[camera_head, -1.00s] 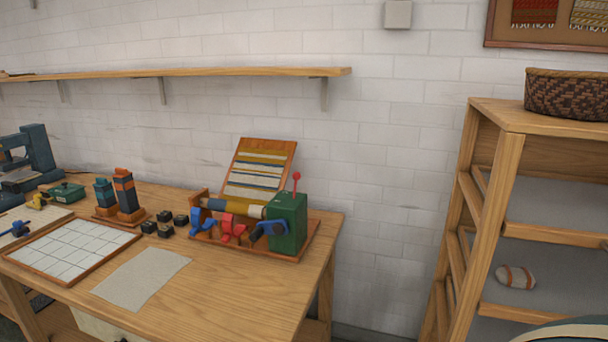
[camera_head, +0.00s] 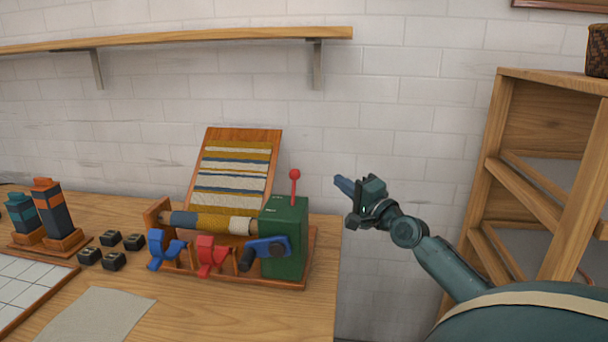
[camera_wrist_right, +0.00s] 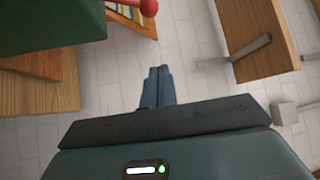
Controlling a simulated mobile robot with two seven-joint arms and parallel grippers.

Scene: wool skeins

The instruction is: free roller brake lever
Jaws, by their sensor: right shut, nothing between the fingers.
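The roller device stands on the table, with a green housing (camera_head: 284,238) at its right end and a wool-wrapped roller (camera_head: 215,223). A thin red lever with a round red knob (camera_head: 294,174) stands upright on top of the housing; I take it for the brake lever. The knob also shows at the top of the right wrist view (camera_wrist_right: 149,7), near the green housing (camera_wrist_right: 50,22). My right gripper (camera_head: 342,186) is to the right of the knob, apart from it, in front of the wall. Its blue fingers (camera_wrist_right: 158,86) are together and empty. My left gripper is not in view.
A blue crank (camera_head: 266,248), a red clamp (camera_head: 211,256) and a blue clamp (camera_head: 162,250) sit along the device's front. A striped sample board (camera_head: 236,170) leans behind. A wall shelf (camera_head: 180,38) hangs above; a wooden rack (camera_head: 495,160) stands right.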

